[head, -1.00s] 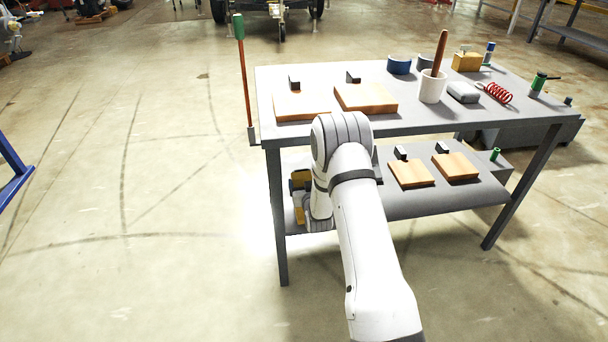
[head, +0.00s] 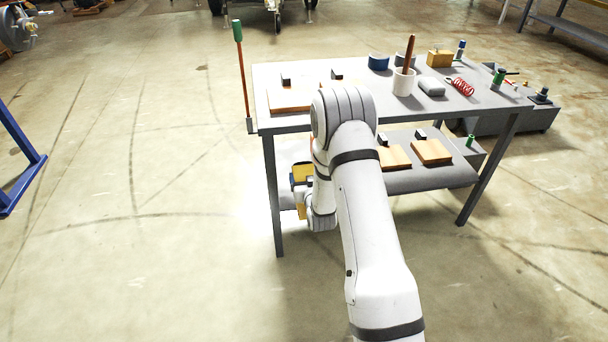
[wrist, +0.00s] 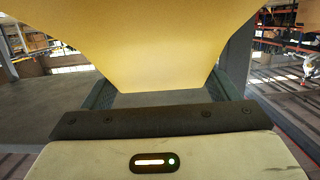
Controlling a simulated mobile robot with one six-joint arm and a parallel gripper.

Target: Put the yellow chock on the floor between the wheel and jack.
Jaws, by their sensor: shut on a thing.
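The yellow chock (wrist: 150,40) fills the upper middle of the wrist view, close to the camera. My gripper (wrist: 165,84) is shut on it, with a dark finger on each side. In the head view a small part of the chock (head: 301,172) shows beside my wrist, near the left end of the table; my arm hides the rest. A dark wheel (head: 215,6) is cut off at the far top edge. A slim upright post with a foot (head: 277,20), perhaps the jack, stands right of the wheel.
A blue frame (head: 18,165) is at far left. The floor between is clear.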

